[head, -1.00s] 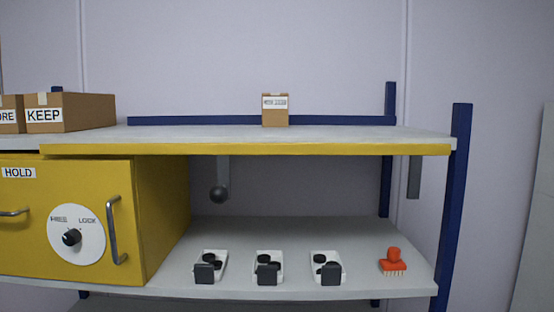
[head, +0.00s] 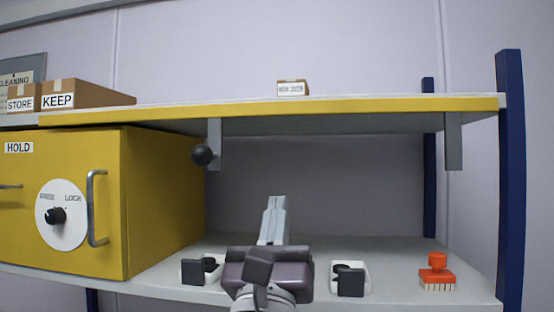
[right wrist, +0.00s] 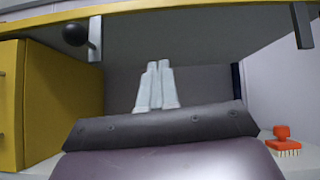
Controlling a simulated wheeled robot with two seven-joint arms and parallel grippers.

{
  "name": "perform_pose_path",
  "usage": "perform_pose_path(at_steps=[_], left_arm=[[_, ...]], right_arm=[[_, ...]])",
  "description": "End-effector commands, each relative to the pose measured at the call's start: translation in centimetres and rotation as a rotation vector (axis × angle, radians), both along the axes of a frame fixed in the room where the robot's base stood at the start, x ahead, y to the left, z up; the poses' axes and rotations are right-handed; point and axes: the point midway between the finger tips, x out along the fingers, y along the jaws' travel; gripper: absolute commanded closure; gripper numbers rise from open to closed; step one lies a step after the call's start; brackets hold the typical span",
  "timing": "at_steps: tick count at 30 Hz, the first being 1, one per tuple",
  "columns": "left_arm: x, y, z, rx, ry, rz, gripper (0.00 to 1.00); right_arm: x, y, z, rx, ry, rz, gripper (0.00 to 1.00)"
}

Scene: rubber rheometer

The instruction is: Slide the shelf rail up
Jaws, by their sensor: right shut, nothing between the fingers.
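The upper shelf has a yellow front rail (head: 330,107) along its edge, level across the head view; the right wrist view shows its yellow edge (right wrist: 150,13) at the top. A grey bracket (head: 215,135) with a black ball knob (head: 202,155) hangs under its left part, also seen in the right wrist view as the ball knob (right wrist: 75,34). My right gripper (head: 277,202) is shut and empty. It points into the space between the shelves, below the rail and right of the knob, touching neither. My left gripper is not in view.
A yellow cabinet (head: 150,200) with a dial and handle stands left. On the lower shelf (head: 400,257) are black-and-white devices (head: 349,278) and a red brush (head: 436,272). Another grey bracket (head: 453,140) hangs at right, near a blue post (head: 511,180). Cardboard boxes (head: 90,94) stand on top.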

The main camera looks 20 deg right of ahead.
Motion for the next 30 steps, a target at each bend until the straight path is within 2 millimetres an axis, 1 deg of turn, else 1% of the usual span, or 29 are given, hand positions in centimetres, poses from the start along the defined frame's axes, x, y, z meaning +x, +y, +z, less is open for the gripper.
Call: perform_pose_path(at_steps=[3, 14, 17, 20, 24, 30], left_arm=[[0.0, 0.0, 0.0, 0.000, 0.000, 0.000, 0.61], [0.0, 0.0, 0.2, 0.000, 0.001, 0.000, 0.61], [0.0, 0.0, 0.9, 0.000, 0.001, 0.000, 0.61], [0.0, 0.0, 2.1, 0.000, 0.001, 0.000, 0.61], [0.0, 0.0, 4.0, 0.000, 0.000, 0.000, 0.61], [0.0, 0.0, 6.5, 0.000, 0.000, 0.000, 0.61]], right_arm=[[-0.4, -0.3, 0.2, 0.058, -0.055, 0.048, 1.00], [-0.2, -0.3, 0.3, 0.064, -0.058, 0.058, 1.00], [0.3, -0.6, 1.2, 0.062, -0.057, 0.056, 1.00], [1.4, -1.4, 2.7, 0.061, -0.056, 0.053, 1.00], [3.2, -2.6, 5.0, 0.061, -0.056, 0.055, 1.00], [5.7, -4.3, 7.9, 0.062, -0.056, 0.055, 1.00]])
